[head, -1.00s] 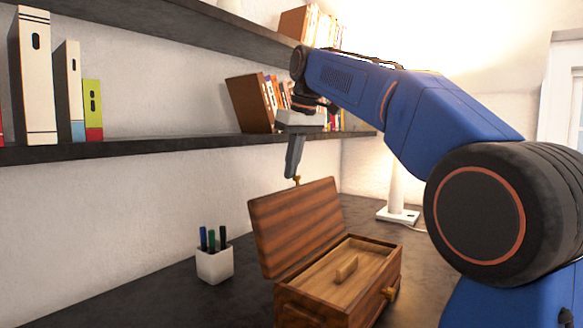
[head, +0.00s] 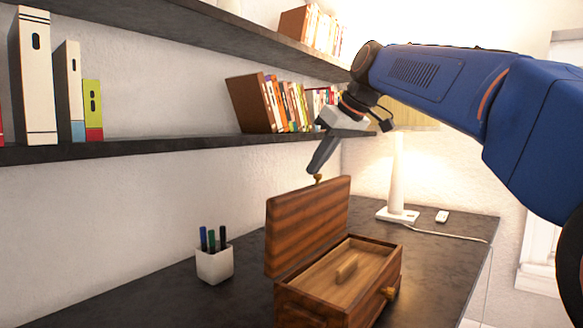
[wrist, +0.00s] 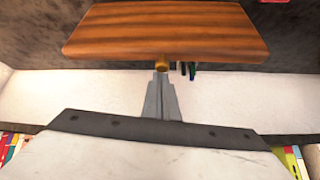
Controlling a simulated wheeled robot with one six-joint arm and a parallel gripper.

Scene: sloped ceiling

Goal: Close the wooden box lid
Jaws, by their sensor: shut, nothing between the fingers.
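The wooden box (head: 335,290) stands on the dark desk with its lid (head: 308,225) raised, close to upright. A small brass knob (head: 318,178) shows at the lid's top edge. My gripper (head: 312,172) is shut and empty, behind the top edge of the lid on the wall side, with its tips close to the knob. In the wrist view the lid (wrist: 165,30) lies ahead of my gripper (wrist: 161,75), and the knob (wrist: 161,62) is right at the fingertips. I cannot tell whether they touch.
A white pen cup (head: 214,264) stands left of the box. A lamp (head: 397,185) and a small white object (head: 442,216) are behind it on the right. A dark shelf (head: 150,148) with books runs along the wall above the desk.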

